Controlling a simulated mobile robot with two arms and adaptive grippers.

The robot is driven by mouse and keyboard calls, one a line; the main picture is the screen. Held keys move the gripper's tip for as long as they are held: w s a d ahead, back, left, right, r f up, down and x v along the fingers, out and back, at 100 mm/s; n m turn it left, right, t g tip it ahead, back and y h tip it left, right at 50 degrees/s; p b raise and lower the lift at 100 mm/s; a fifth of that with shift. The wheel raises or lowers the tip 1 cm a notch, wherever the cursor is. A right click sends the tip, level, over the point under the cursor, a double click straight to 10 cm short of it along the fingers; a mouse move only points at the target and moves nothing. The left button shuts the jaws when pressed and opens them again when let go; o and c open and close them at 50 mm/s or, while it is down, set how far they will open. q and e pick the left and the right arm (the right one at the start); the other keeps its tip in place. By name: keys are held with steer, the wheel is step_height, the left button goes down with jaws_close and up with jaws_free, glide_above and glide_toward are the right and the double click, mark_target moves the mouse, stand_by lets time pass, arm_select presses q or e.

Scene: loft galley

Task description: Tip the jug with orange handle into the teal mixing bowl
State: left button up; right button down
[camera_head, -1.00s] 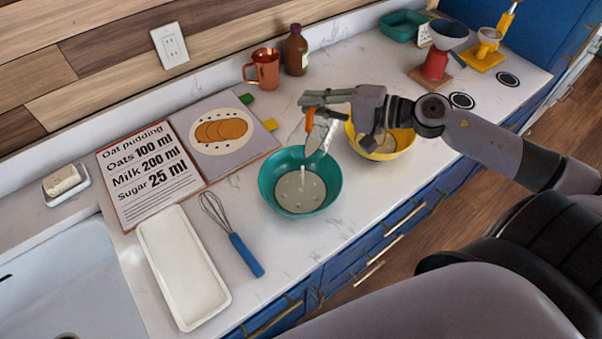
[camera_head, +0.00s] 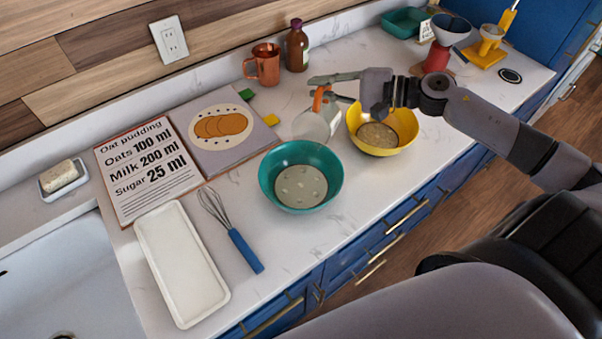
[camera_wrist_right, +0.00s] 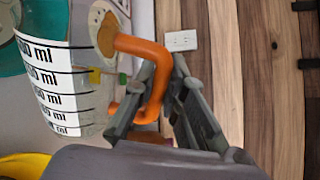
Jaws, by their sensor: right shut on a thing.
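The clear jug (camera_head: 313,125) has an orange handle (camera_head: 319,98) and hangs above the counter behind and right of the teal bowl, slightly tilted. My right gripper (camera_head: 330,83) is shut on the orange handle. In the right wrist view the jug (camera_wrist_right: 65,85) shows black ml marks, and the fingers close around its handle (camera_wrist_right: 150,55). I cannot tell whether liquid is left in it. The teal mixing bowl (camera_head: 268,186) stands upright and holds a pale beige mix with lighter spots. My left gripper is out of view.
A yellow bowl (camera_head: 408,143) with beige contents stands close to the jug's right. A copper mug (camera_head: 264,65) and brown bottle (camera_head: 297,48) stand behind. A whisk (camera_head: 240,245), white tray (camera_head: 180,265) and recipe board (camera_head: 150,172) lie left.

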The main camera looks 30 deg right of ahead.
steer(key=shift+w+d+b, duration=0.1)
steer(key=shift+d+b, duration=0.05)
steer(key=shift+b, duration=0.2)
steer(key=d+m+b, duration=0.1)
steer(key=b, duration=0.1)
steer(key=w+d+m+b, duration=0.1)
steer(key=m+b, duration=0.1)
steer(key=w+d+f+m+y+b, duration=0.1)
steer(key=b, duration=0.2)
steer(key=shift+w, duration=0.25)
steer(key=shift+w+d+m+g+b, duration=0.2)
steer(key=shift+m+g+b, duration=0.1)
steer(key=shift+m, duration=0.3)
steer(key=w+d+f+m+y+b, duration=0.1)
steer(key=w+d+f+m+b, duration=0.3)
steer(key=f+m+b, duration=0.2)
steer(key=shift+d+f+m+y+b, duration=0.4)
steer(key=shift+f+b, duration=0.05)
steer(key=shift+b, duration=0.6)
